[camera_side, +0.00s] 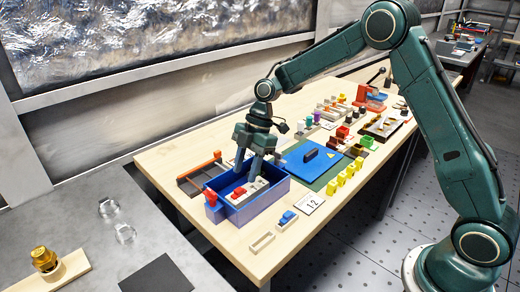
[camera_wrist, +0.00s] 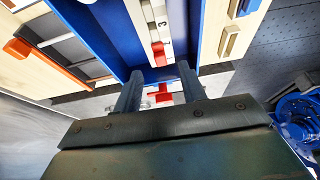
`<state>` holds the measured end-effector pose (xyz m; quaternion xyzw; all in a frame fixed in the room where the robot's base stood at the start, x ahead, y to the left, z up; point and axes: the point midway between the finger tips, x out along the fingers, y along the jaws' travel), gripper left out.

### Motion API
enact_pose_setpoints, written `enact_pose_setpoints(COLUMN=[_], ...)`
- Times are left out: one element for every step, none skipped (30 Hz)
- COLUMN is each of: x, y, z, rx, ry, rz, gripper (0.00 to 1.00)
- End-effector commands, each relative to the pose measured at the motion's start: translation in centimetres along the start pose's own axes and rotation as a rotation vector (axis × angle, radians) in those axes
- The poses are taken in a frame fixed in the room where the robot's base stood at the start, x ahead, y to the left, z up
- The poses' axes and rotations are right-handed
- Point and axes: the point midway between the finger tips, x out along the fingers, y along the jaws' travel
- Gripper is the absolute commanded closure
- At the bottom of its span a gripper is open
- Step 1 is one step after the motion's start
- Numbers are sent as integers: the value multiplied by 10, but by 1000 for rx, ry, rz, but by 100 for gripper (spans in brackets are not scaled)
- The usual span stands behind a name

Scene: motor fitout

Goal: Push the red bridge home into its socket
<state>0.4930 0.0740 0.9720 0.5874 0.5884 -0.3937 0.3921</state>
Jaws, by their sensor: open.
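The red bridge (camera_side: 238,192) sits on a pale numbered strip (camera_side: 252,190) inside the blue box (camera_side: 262,203). In the wrist view the gripper (camera_wrist: 158,78) has one finger on each side of the bridge's line, nearer the camera than the bridge. Contact cannot be told.
A red part (camera_side: 211,197) stands at the box's left end. An orange-ended dark tray (camera_side: 200,174) lies behind the box. A blue plate (camera_side: 312,160), a card marked 12 (camera_side: 310,204) and yellow blocks (camera_side: 341,180) lie to the right. Small pale holders stand in front.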

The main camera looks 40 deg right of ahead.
Motion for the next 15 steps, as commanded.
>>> enact_pose_setpoints(x=[-10, -15, -22, -28, -33, -40, -44, -49, -56, -60, -64, -69, -72, -75, -79], y=[1, 1, 1, 1, 1, 1, 1, 1, 1, 0, 0, 0, 0, 0, 0], z=[0, 0, 0, 0, 0, 0, 0, 0, 0, 0, 0, 0, 0, 0, 0], rx=[-1, -2, 0, 0, -1, -1, 0, -1, -1, 0, 0, 0, -1, 0, 0], ry=[-1, 0, 0, 0, -1, -1, -1, 0, 0, -1, -1, -1, 0, 1, 0], rz=[5, 4, 4, 5, 5, 5, 4, 4, 4, 4, 4, 3, 3, 3, 2], gripper=[59, 59, 59, 59, 59, 59, 59, 59, 59, 59, 59, 59, 59, 59, 59])
